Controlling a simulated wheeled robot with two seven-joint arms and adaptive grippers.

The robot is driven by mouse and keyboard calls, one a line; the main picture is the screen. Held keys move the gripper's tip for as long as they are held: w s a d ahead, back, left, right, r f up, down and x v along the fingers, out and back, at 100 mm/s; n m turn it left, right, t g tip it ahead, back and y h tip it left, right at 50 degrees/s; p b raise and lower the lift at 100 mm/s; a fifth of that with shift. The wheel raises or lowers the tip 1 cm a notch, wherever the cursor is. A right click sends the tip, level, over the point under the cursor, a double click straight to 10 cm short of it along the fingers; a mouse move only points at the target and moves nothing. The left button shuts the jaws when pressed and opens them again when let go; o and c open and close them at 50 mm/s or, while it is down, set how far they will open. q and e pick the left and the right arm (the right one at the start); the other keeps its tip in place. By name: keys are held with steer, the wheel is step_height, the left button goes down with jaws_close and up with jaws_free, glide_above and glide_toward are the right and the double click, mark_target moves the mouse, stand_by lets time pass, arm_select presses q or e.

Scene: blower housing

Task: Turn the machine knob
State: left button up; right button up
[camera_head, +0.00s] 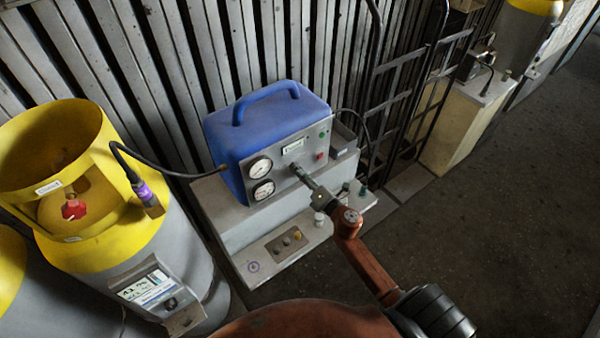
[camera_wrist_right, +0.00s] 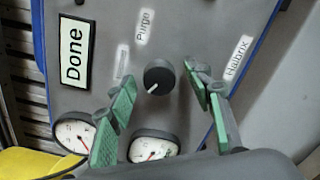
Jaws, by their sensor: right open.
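The machine (camera_head: 262,124) is a blue case with a handle and a grey front panel, standing on a light grey base. In the right wrist view, the black round knob (camera_wrist_right: 158,77) with a white pointer mark sits on the panel. My right gripper (camera_wrist_right: 161,80) is open, with one green-padded finger on each side of the knob in the picture. I cannot tell whether the fingertips reach around it or touch it. In the head view, the right gripper (camera_head: 298,171) is at the panel and the knob is not clearly visible. My left gripper is not in view.
Two dial gauges (camera_head: 260,167) are left of the gripper. A display reads "Done" (camera_wrist_right: 74,53). A red button (camera_head: 320,155) is on the panel's right. A yellow-topped cylinder (camera_head: 95,235) stands left, joined by a black hose (camera_head: 165,170). The floor (camera_head: 480,240) at right is clear.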

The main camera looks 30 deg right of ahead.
steer(key=s, duration=1.2)
steer(key=shift+d, duration=0.45)
